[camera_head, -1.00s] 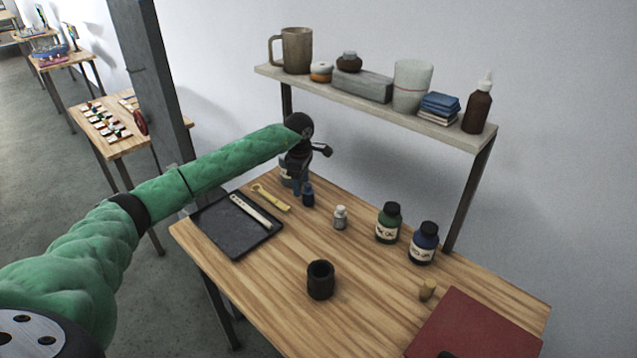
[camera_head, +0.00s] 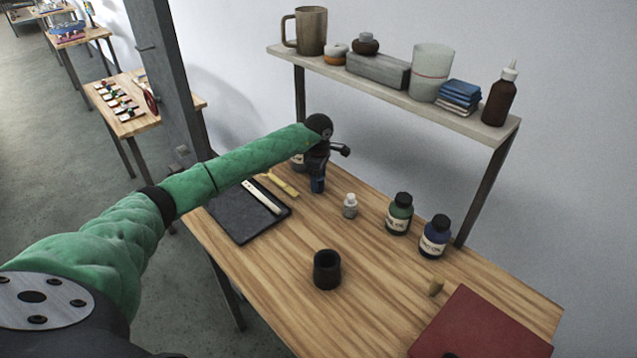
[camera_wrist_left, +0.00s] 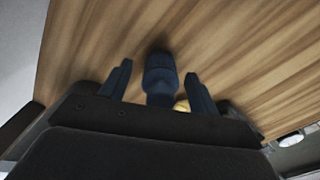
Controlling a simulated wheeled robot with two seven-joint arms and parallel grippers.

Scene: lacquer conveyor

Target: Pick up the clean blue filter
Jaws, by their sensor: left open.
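In the left wrist view the blue piece (camera_wrist_left: 160,78) lies between the two dark fingers, with a visible gap on each side. The left gripper (camera_wrist_left: 158,70) is open. Whether any finger touches the piece cannot be told. My right gripper does not show.
A dark tray (camera_head: 232,222) with a pale tool and a yellow tool (camera_head: 283,187) lie left. A small white bottle (camera_head: 350,207), green bottle (camera_head: 399,214) and blue bottle (camera_head: 434,236) stand right. A black cup (camera_head: 327,271) is in front. A shelf (camera_head: 400,88) overhangs the back.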

